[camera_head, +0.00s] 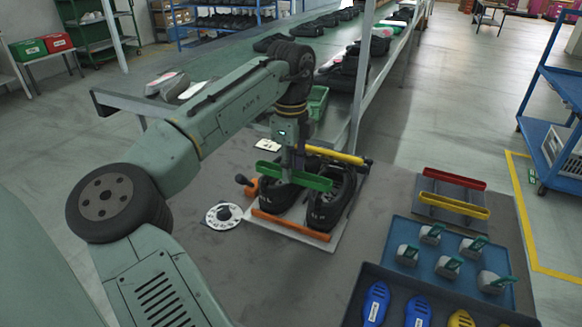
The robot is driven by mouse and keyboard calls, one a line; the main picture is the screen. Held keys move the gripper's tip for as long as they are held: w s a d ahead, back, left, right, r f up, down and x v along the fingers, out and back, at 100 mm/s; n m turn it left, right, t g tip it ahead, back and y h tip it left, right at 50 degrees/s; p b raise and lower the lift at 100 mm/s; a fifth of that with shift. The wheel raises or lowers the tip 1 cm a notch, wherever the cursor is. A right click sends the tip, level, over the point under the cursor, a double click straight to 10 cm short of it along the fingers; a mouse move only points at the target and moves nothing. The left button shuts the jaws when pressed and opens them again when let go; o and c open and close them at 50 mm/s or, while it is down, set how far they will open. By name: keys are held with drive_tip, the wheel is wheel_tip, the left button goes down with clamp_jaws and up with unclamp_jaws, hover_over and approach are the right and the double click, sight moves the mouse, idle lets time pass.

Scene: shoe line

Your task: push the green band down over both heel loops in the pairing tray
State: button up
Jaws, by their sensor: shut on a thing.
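My gripper (292,162) points down over the pairing tray (346,221) and is shut on the green band (302,179). The band is a long bar lying crosswise at the upper part of two black shoes, the left shoe (273,199) and the right shoe (324,208). The shoes stand side by side in the pale tray. The heel loops are hidden or too small to make out, so I cannot tell whether the band is around them or just above.
An orange bar (290,225) crosses the tray's front and a yellow bar (335,155) its back. A rack with a red band (455,178) and a yellow band (454,206) stands right. A blue tray (407,232) holds several grey-green pieces. A white dial (223,215) lies left.

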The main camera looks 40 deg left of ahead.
drive_tip(key=shift+f+b, duration=0.95)
drive_tip(key=shift+f, duration=0.8)
drive_tip(key=shift+f, duration=0.55)
drive_tip(key=shift+f, duration=0.15)
drive_tip(key=shift+c, duration=0.4)
drive_tip(key=o, duration=1)
drive_tip(key=shift+c, duration=0.2)
wheel_tip(320, 180, up, 9)
drive_tip(key=p, duration=0.5)
drive_tip(key=shift+p, duration=0.4)
